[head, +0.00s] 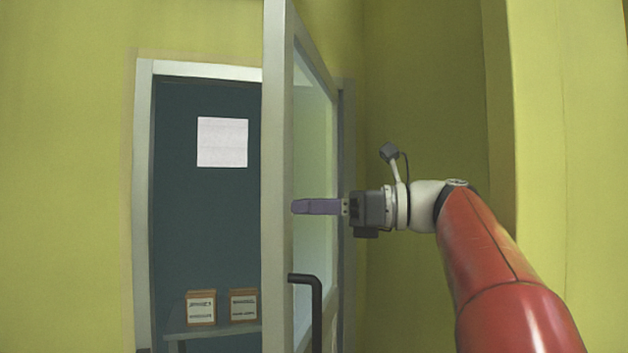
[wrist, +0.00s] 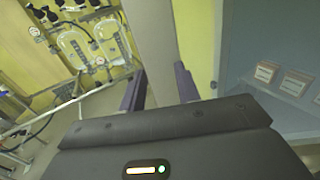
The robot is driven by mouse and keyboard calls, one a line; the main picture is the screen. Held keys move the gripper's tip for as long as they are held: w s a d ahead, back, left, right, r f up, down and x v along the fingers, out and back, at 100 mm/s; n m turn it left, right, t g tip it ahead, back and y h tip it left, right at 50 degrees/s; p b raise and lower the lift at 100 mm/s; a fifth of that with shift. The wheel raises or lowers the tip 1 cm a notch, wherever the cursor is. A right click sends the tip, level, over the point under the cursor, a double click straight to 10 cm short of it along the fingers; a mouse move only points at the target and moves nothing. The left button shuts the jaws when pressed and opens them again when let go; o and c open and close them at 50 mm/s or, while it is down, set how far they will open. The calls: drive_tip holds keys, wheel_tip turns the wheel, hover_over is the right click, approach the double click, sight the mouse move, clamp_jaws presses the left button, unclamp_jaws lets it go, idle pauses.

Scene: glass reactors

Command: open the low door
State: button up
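The door (head: 278,180) has a pale grey frame and a glass pane. It stands swung out from its opening, seen nearly edge-on in the head view. A dark L-shaped handle (head: 317,300) is on it, lower down. My gripper (head: 300,207) comes from the right at the door's glass side, above the handle, and its purple fingers overlap the door's edge. In the wrist view my gripper (wrist: 160,88) has its two fingers apart, with a pale upright strip of the door (wrist: 152,45) between or beyond them. Contact cannot be told.
Behind the door is a dark blue-grey recess with a white sheet (head: 222,142) and two labelled boxes (head: 201,308) on a shelf (head: 215,331). Yellow-green walls (head: 60,180) stand on both sides. The wrist view shows glass reactors (wrist: 75,45) on the left.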

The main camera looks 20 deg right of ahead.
sight(288, 182)
drive_tip(key=shift+r, duration=1.85)
drive_tip(key=shift+s, duration=0.1)
